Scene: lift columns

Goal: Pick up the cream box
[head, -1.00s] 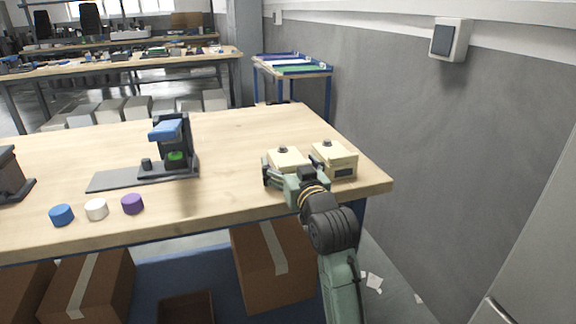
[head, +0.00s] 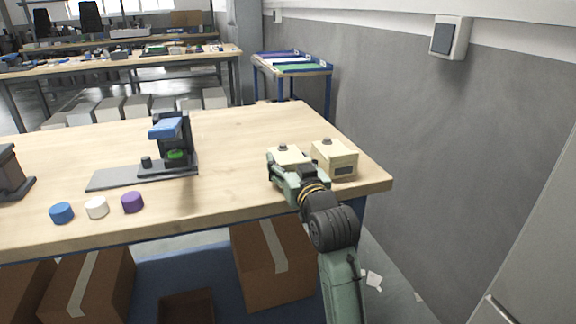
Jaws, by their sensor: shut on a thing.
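Two cream boxes, each with a dark knob on top, stand side by side at the right end of the wooden table. The left cream box (head: 289,154) is partly hidden behind my gripper (head: 286,169), which is shut on it. The right cream box (head: 336,158) stands just beside it, with a dark panel on its front, and is not held. I cannot tell whether the left box is clear of the table top.
Blue (head: 61,213), white (head: 97,208) and purple (head: 132,202) cylinders lie near the table's front edge. A dark press-like device with a blue top (head: 166,129) stands left of centre. A grey wall (head: 440,140) rises to the right. The table (head: 235,145) is clear between device and boxes.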

